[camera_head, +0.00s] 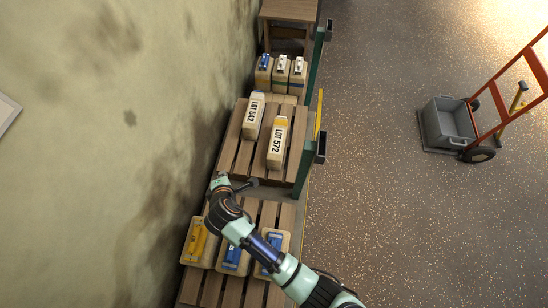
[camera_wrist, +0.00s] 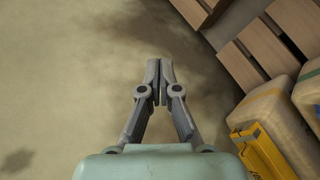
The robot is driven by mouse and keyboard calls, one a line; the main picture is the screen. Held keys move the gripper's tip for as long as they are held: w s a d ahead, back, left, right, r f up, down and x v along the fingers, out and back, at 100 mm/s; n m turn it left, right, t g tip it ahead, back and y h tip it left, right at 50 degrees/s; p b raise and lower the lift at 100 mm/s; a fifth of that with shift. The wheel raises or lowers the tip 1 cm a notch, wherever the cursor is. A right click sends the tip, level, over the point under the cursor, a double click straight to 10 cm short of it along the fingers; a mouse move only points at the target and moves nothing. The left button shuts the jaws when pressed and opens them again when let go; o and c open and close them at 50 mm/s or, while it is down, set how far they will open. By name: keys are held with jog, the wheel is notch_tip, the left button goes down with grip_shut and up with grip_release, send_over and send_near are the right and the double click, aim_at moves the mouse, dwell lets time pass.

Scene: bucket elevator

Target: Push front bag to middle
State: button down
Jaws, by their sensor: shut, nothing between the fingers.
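Two pale upright bags, LOT 542 (camera_head: 253,116) and LOT 572 (camera_head: 278,143), stand on the middle slatted platform (camera_head: 238,150) in the head view. LOT 572 is nearer and to the right; they stand apart. On the nearest platform (camera_head: 210,290) are three tan bags, one with a yellow top piece (camera_head: 198,239) and two with blue ones (camera_head: 233,258) (camera_head: 270,254). I cannot tell which bag is the front bag. My gripper (camera_head: 220,180) is at the wall side, between the two platforms, touching no bag. Its fingers (camera_wrist: 159,66) are shut and empty in the wrist view.
The stained wall (camera_head: 100,150) runs close along the left. Three smaller bags (camera_head: 281,70) stand on the far platform. Green posts (camera_head: 308,158) edge the right side. A hand truck with a grey crate (camera_head: 449,120) stands on open floor at right.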

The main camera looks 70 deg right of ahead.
jog(key=s+d+f+n+g, duration=0.1)
jog(key=s+d+f+n, duration=0.1)
jog(key=f, duration=0.2)
jog(key=s+d+f+n+g+h+b, duration=0.1)
jog(key=s+d+f+n, duration=0.1)
jog(key=f, duration=0.3)
jog(key=s+d+f+n+g, duration=0.1)
jog(key=s+d+f+n, duration=0.1)
jog(key=d+f, duration=0.15)
jog(key=n+g+b, duration=0.1)
jog(key=n+b, duration=0.4)
jog(key=b, duration=0.7)
send_near(275, 168)
jog(key=x, duration=0.5)
jog(key=shift+f, duration=0.55)
jog(key=shift+w+d+r, duration=0.1)
jog(key=shift+w+d, duration=0.05)
jog(key=shift+d, duration=0.25)
jog(key=shift+a, duration=0.1)
